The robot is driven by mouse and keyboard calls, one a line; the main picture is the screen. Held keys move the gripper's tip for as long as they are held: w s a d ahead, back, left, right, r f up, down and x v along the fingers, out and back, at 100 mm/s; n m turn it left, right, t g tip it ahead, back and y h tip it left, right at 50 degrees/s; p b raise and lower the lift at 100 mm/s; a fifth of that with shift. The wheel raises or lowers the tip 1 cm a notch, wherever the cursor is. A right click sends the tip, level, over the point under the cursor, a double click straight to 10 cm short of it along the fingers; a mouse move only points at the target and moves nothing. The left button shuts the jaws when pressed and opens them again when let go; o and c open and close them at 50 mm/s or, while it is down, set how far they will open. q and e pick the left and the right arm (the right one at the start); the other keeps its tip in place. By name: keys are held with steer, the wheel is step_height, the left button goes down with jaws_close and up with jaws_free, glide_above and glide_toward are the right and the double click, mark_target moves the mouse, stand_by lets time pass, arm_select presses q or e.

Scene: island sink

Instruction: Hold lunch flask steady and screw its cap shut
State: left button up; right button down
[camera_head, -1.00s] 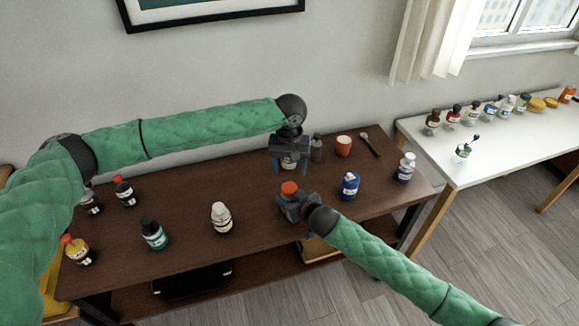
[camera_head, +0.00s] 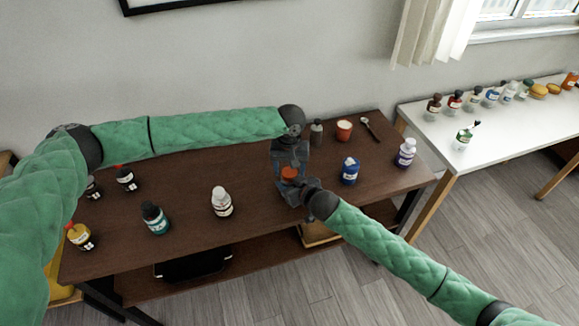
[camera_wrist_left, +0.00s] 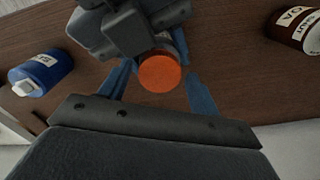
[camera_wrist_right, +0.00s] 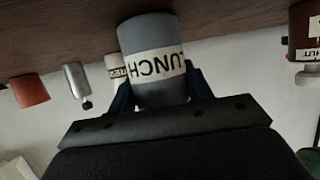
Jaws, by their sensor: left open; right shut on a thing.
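The grey lunch flask, labelled LUNCH, shows in the right wrist view (camera_wrist_right: 150,38), where my right gripper (camera_wrist_right: 158,88) is shut on its body. Its orange cap (camera_head: 289,173) is at the flask's top in the head view. In the left wrist view the cap (camera_wrist_left: 160,74) lies between the two blue fingers of my left gripper (camera_wrist_left: 160,82), with gaps beside it. My left gripper (camera_head: 291,163) is open above and just behind the cap. Whether the fingertips reach down to cap height is hard to tell. The flask body is mostly hidden in the head view.
A white-capped bottle (camera_head: 221,202) and a teal bottle (camera_head: 155,219) stand to the left.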

arm_select(q)
steer(key=c, duration=1)
steer(key=o, duration=1.1)
steer(key=shift+r, duration=2.25)
steer(key=shift+c, duration=0.5)
steer(key=shift+r, duration=1.8)
